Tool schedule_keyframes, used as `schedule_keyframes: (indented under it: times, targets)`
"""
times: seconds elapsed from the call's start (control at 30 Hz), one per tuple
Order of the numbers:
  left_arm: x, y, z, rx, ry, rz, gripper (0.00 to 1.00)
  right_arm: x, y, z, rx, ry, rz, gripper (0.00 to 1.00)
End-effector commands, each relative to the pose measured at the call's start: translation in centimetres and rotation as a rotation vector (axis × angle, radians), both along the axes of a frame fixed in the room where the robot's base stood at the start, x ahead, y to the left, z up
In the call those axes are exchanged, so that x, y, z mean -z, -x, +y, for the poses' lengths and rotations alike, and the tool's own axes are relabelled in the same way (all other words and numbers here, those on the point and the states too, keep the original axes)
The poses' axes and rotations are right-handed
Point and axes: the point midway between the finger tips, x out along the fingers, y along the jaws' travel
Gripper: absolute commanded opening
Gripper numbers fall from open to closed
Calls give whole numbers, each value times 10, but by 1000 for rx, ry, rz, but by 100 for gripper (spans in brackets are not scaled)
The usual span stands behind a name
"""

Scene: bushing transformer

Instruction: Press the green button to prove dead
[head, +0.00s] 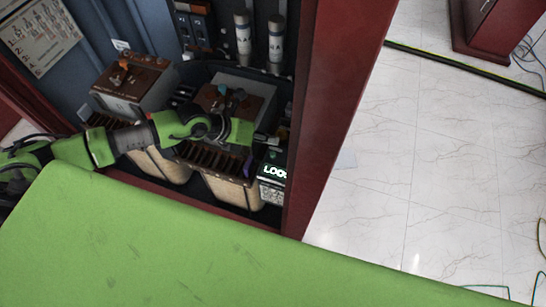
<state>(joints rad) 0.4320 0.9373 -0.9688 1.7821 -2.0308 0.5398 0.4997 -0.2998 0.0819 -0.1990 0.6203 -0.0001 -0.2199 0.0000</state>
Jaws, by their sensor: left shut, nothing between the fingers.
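My left arm reaches in from the left across the open cabinet. My left gripper (267,139) is shut and empty, near the cabinet's right inner side. Just below it is a small dark device with a lit white-green display (273,171) and a printed label. I cannot make out a green button; it may be hidden or too small to see. Whether the gripper touches the device cannot be told. My right gripper is not in view.
The dark red cabinet frame (328,90) stands close to the right of the gripper. Inside are two brown-topped transformers (133,82) with terminal strips, and two grey cylinders (276,40) above. Pale tiled floor (420,170) lies open to the right.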

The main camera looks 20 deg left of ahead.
Motion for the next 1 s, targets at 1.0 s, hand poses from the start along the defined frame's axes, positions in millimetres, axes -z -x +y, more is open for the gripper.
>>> schedule_keyframes:
  times: [1.0]
  targets:
    - [41,-1,0,0,1,-1,0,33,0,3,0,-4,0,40]
